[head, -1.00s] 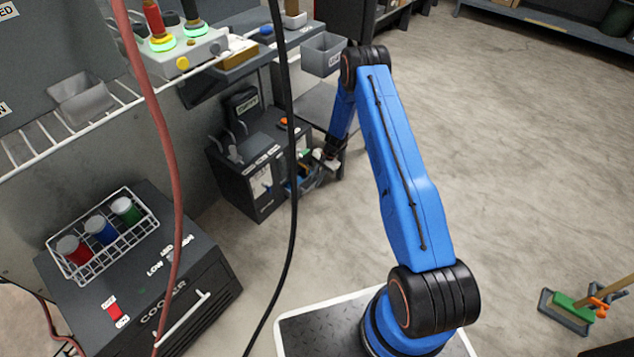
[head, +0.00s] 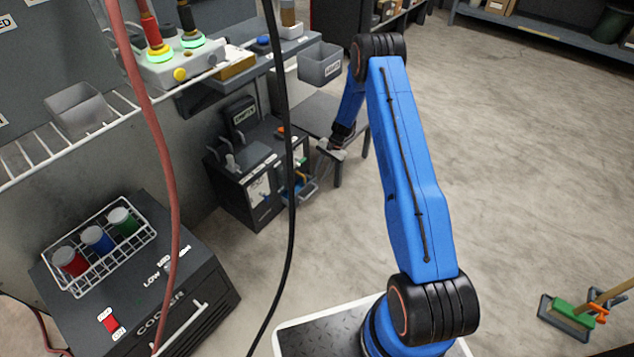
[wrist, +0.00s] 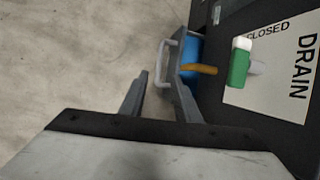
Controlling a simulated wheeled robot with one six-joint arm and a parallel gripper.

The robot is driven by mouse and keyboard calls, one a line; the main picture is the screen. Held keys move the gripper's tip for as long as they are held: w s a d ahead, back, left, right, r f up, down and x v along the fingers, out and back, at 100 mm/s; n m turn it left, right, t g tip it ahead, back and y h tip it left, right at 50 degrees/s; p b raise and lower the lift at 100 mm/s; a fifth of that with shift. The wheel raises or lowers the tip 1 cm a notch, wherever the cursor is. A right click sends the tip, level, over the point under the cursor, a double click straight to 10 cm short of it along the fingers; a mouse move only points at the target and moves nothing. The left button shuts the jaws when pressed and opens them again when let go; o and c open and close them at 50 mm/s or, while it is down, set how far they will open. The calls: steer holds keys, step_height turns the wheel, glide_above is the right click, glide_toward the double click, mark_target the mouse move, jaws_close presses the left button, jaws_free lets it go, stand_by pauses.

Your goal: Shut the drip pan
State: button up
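The drip pan (head: 304,192) is a small grey tray jutting out from the front of the dark cabinet, with blue inside. In the wrist view, the pan's blue inside (wrist: 191,56) and its pale bar handle (wrist: 163,62) show just beyond my fingers. A green-handled tap (wrist: 238,68) with an orange-brown spout reaches over the pan, beside a label reading DRAIN and CLOSED. My gripper (wrist: 159,95) is open and empty, its two fingers apart and short of the handle. In the head view, my gripper (head: 330,150) is small, above and right of the pan.
A low dark table (head: 318,112) is close behind my gripper. A cooler (head: 130,285) with a rack of jars is at lower left. Hoses hang in front.

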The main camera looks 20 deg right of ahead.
steer(key=v, duration=0.7)
steer(key=shift+d, duration=0.1)
steer(key=shift+r, duration=0.15)
